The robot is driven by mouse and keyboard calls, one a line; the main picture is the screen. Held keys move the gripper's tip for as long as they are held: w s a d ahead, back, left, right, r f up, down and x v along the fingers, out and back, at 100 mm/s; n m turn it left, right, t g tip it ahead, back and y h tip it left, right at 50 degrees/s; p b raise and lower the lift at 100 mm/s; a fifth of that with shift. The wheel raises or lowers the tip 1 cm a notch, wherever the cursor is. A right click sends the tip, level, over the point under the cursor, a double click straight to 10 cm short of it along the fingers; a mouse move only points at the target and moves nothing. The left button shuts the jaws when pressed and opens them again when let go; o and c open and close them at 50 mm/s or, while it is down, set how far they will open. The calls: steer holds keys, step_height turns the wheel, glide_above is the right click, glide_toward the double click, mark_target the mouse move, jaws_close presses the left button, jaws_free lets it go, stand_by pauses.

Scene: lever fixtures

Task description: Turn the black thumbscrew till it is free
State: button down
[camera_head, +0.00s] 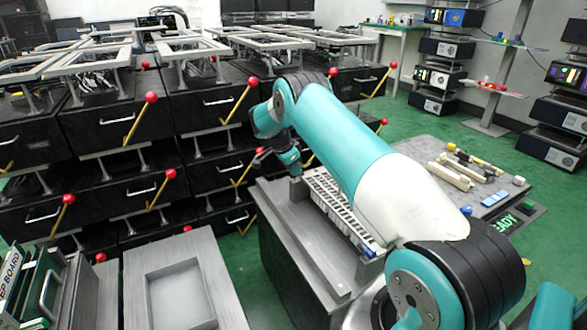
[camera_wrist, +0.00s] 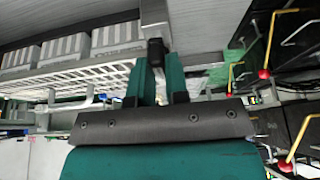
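The black thumbscrew (camera_wrist: 156,52) shows in the wrist view at the end of a grey metal bar (camera_wrist: 154,18). My gripper (camera_wrist: 158,66) has its two green fingers close together, one on each side of the thumbscrew. They appear shut on it, with no clear gap at either side. The thumbscrew cannot be made out there, as my gripper covers that spot.
Black drawer units (camera_head: 205,105) with yellow levers and red knobs stand close behind and left of my gripper. A grey bench (camera_head: 415,150) right of my arm holds several small parts. A grey tray (camera_head: 180,298) lies at the front left. Green floor is open at the right.

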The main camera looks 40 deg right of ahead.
steer(key=shift+n, duration=0.4)
steer(key=n+t+p, duration=0.1)
steer(key=n, duration=0.3)
steer(key=shift+s+r+t+p, duration=0.15)
steer(key=shift+t+p, duration=0.25)
steer(key=n+t+p, duration=0.1)
steer(key=n, duration=0.3)
steer(key=shift+t, duration=0.4)
steer(key=n+t+y+p, duration=0.1)
steer(key=n, duration=0.3)
steer(key=shift+d+n, duration=0.1)
steer(key=shift+n, duration=0.3)
steer(key=shift+n+t+y, duration=0.5)
steer(key=shift+n+y, duration=0.4)
steer(key=shift+n, duration=1.4)
steer(key=c, duration=1.1)
jaws_free()
steer(key=shift+s, duration=0.1)
